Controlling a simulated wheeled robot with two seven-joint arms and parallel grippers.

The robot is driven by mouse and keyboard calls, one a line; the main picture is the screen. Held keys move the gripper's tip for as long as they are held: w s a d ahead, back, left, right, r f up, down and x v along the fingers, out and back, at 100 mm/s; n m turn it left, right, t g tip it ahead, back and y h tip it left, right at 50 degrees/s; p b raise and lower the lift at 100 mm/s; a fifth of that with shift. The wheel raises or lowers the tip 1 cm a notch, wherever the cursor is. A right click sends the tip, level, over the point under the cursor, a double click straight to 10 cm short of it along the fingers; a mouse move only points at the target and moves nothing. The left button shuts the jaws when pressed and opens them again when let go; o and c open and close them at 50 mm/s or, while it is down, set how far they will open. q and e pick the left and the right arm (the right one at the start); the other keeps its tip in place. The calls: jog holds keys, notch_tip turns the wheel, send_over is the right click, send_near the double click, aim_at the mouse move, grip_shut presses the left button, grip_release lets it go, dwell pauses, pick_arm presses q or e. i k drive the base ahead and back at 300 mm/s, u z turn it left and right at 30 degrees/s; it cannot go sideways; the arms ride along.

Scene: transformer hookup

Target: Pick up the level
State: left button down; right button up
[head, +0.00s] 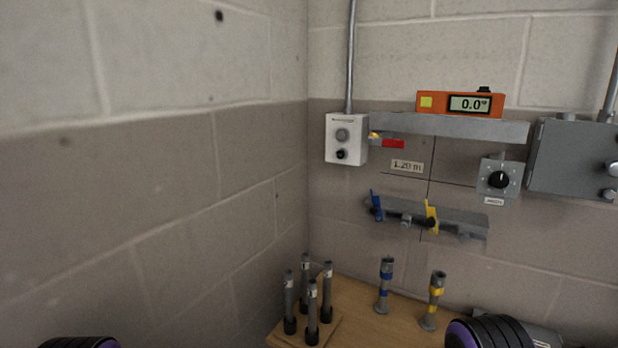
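The level (425,108) is an orange digital box with a yellow-green square and a display reading 0.0. It lies on top of a grey metal ledge (500,131) on the wall, right of the picture's middle. A small black piece stands on its top right. Nothing of mine touches it. Neither gripper shows; only black and purple rounded parts of my arms enter at the bottom left and bottom right, well below the level.
A white control box (346,138) and a grey dial box (499,179) are on the wall, with a larger grey box (573,158) at right. A lower bracket (462,219) holds blue and yellow levers. Several upright grey posts stand on a wooden surface (355,318). A wall closes the left.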

aim_at(483, 104)
jog(key=z, duration=3.05)
jog(key=k, duration=0.8)
jog(key=u, duration=1.45)
jog(key=i, duration=0.55)
jog(key=z, duration=0.05)
